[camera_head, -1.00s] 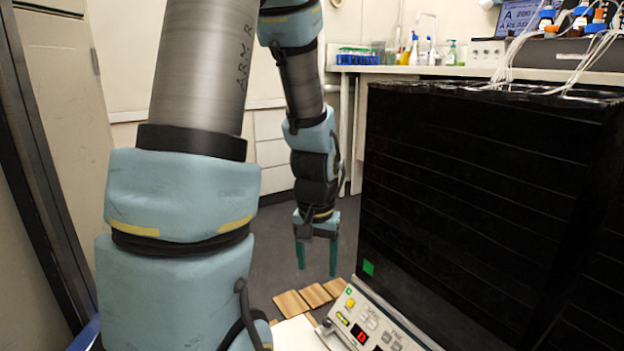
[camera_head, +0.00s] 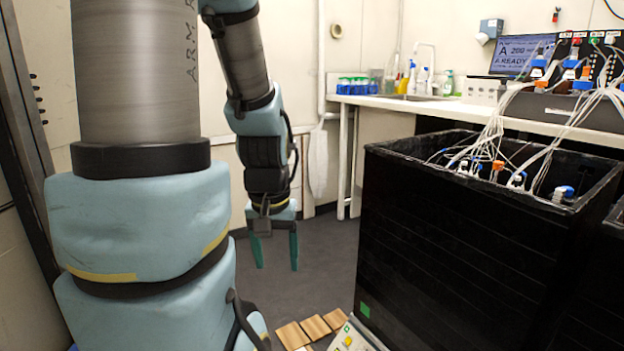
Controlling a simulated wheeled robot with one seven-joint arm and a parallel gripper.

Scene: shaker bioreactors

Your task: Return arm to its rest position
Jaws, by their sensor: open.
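My arm, in pale blue covers and grey tubes, stands up close on the left and bends over with its end hanging down. My gripper (camera_head: 275,254) points at the floor with two green fingers apart. Nothing is between them. It hangs in free air to the left of the black box, not touching anything.
A large open-topped black box (camera_head: 450,225) with white tubes and blue and orange caps fills the right. A control panel (camera_head: 352,340) and wooden blocks (camera_head: 312,327) lie low in front. Behind are a white bench (camera_head: 430,104), a blue tube rack (camera_head: 355,86) and a monitor (camera_head: 520,55).

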